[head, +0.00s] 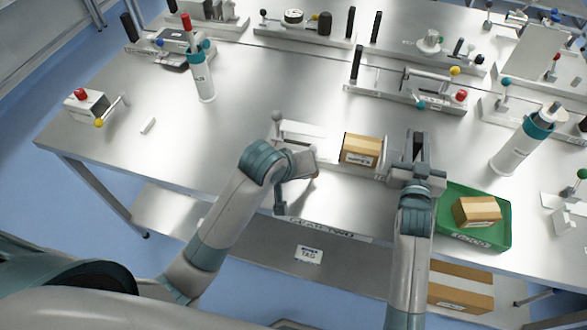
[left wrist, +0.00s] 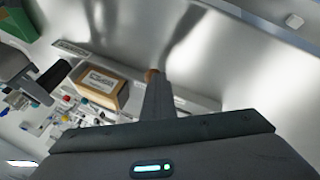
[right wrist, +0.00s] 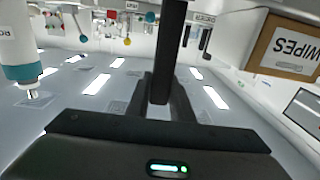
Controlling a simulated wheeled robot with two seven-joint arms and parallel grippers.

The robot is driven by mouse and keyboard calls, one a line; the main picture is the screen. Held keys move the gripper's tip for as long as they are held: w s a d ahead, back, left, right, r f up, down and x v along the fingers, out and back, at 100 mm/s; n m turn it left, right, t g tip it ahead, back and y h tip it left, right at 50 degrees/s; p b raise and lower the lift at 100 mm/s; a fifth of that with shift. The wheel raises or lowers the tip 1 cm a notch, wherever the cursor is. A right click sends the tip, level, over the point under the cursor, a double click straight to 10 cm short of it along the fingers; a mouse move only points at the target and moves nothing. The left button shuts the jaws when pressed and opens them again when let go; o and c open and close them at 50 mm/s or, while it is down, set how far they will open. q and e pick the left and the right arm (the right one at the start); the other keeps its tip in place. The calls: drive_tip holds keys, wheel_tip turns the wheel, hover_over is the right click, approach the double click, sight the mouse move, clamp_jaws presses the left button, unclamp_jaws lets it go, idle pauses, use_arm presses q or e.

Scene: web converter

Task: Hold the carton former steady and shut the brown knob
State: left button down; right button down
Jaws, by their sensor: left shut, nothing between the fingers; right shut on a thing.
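The carton former (head: 340,167) is a low metal fixture at the table's front edge, with a brown carton (head: 361,150) on it. A black upright post (head: 419,143) stands at its right end. My right gripper (head: 417,163) is shut on this post, which also shows between the fingers in the right wrist view (right wrist: 169,45). The brown knob (head: 315,177) is small and partly hidden by my left gripper (head: 281,207). It shows beside the left fingertips in the left wrist view (left wrist: 151,75). The left gripper is shut and empty; I cannot tell whether it touches the knob.
A green bin (head: 505,239) holding another carton (head: 477,212) stands right of my right arm. A white bottle (head: 201,80) and a white box with a red knob (head: 86,104) stand at left. Other fixtures line the back. The table's left middle is mostly clear.

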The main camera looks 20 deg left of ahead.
use_arm(q)
drive_tip(key=shift+w+d+f, duration=0.1)
drive_tip(key=shift+w+d, duration=0.05)
drive_tip(key=shift+d, duration=1.35)
use_arm(e)
drive_tip(key=shift+s+a+f, duration=0.1)
drive_tip(key=shift+s+f, duration=0.1)
drive_tip(key=shift+f, duration=0.5)
use_arm(q)
drive_tip(key=v, duration=1.2)
drive_tip(key=shift+a+r+p, duration=0.1)
drive_tip(key=shift+r+p, duration=0.3)
drive_tip(key=shift+r, duration=0.05)
use_arm(e)
drive_tip(key=shift+w+r, duration=0.1)
drive_tip(key=shift+r, duration=0.2)
drive_tip(key=c, duration=1.5)
unclamp_jaws()
drive_tip(key=shift+w+r, duration=0.1)
drive_tip(key=shift+r, duration=0.1)
drive_tip(key=shift+r, duration=0.1)
